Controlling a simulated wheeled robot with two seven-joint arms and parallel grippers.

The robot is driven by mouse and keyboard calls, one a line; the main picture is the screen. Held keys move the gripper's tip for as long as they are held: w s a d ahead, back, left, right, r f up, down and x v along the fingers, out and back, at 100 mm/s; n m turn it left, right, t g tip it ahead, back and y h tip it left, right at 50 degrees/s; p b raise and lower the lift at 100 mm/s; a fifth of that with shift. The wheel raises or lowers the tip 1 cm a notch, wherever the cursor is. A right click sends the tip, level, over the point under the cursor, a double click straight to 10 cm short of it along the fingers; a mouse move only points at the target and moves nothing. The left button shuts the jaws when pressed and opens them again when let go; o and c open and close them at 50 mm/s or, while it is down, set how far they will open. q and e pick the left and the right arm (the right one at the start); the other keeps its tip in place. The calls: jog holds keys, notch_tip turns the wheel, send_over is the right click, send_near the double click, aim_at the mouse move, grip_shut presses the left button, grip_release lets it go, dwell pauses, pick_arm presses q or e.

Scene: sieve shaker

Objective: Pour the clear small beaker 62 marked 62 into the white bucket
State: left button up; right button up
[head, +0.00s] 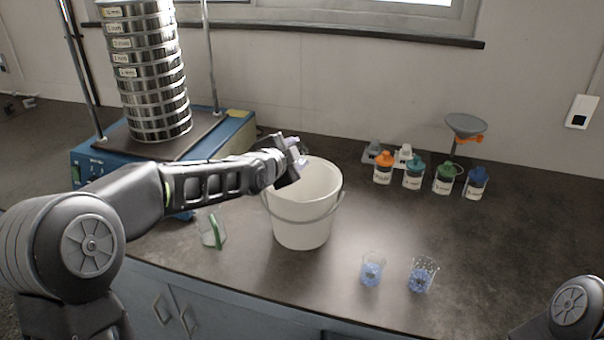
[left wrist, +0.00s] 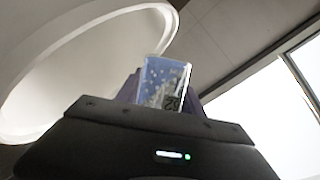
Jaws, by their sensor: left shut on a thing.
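The white bucket (head: 303,222) stands upright on the dark bench, its handle hanging at the front. My left gripper (head: 290,160) is over the bucket's back left rim, shut on the clear small beaker 62 (head: 299,152). In the left wrist view the beaker (left wrist: 165,82) shows a dark label, partly cut off, and pale blue contents with white specks. The bucket's open mouth (left wrist: 75,75) fills the left of that view. The gripper looks strongly turned, and the beaker's exact tilt is hard to tell. My right gripper is out of view; only part of that arm shows at the lower right.
Two clear beakers with blue beads (head: 372,268) (head: 422,274) stand right of the bucket. Several jars with coloured lids (head: 413,172) and a grey funnel on a stand (head: 466,126) are at the back right. The sieve shaker (head: 150,80) stands at the back left. A small clear green-edged item (head: 212,229) lies left of the bucket.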

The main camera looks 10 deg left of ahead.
pick_arm(q)
jog(key=shift+r+m+p, duration=0.3)
jog(key=shift+p, duration=0.65)
jog(key=shift+r+m+t+y+p, duration=0.1)
jog(key=shift+m+t+y+p, duration=0.25)
jog(key=shift+p, duration=0.25)
jog(key=shift+r+m+t+y+p, duration=0.3)
jog(key=shift+m+p, duration=0.25)
jog(key=shift+p, duration=0.4)
dwell(1.5)
jog(key=shift+a+r+m+t+y, duration=0.1)
jog(key=shift+r+m+t+y, duration=0.25)
jog(key=shift+m, duration=0.45)
dwell(2.0)
jog(key=shift+r+m, duration=0.25)
jog(key=shift+m, duration=0.15)
dwell(0.8)
